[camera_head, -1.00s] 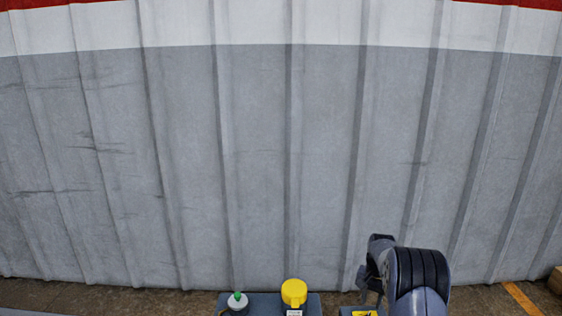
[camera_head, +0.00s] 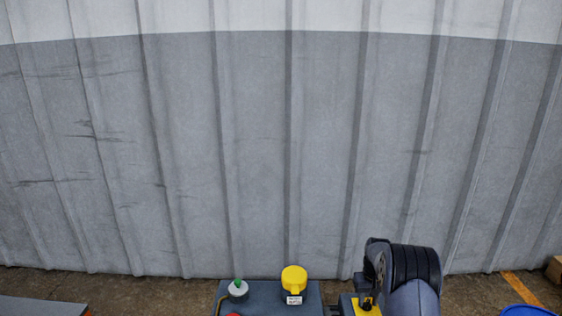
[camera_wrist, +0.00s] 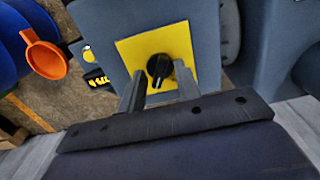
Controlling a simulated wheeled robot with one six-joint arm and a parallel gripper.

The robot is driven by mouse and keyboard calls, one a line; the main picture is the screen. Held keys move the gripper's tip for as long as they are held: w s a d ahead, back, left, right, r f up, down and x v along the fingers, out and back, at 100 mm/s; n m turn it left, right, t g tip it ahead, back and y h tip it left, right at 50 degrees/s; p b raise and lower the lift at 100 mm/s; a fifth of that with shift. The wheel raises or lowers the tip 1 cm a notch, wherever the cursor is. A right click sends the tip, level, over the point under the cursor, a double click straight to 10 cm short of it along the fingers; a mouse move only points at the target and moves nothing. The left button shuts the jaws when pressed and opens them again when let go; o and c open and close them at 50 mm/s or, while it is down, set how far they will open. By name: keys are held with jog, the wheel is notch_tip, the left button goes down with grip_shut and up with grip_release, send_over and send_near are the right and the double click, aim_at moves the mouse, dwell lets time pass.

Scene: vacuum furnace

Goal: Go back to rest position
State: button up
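My gripper (camera_wrist: 160,88) shows in the wrist view with its two grey fingers apart and nothing held between them. Beyond the fingertips is a black knob (camera_wrist: 159,68) on a yellow plate (camera_wrist: 136,50), set on a grey-blue surface that looks like part of my own body. The knob appears in line with the gap; I cannot tell how near the tips are. In the head view my dark arm rises at the lower right, folded close to my body. My fingers cannot be made out there.
A ribbed grey metal wall (camera_head: 260,150) fills the head view. Bare floor (camera_head: 130,290) lies before it. A blue rim (camera_head: 525,312) and a brown box (camera_head: 554,269) are at the lower right.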

jog(key=n, duration=0.5)
jog(key=shift+n, duration=0.3)
notch_tip(320, 180, up, 11)
jog(key=p, duration=0.2)
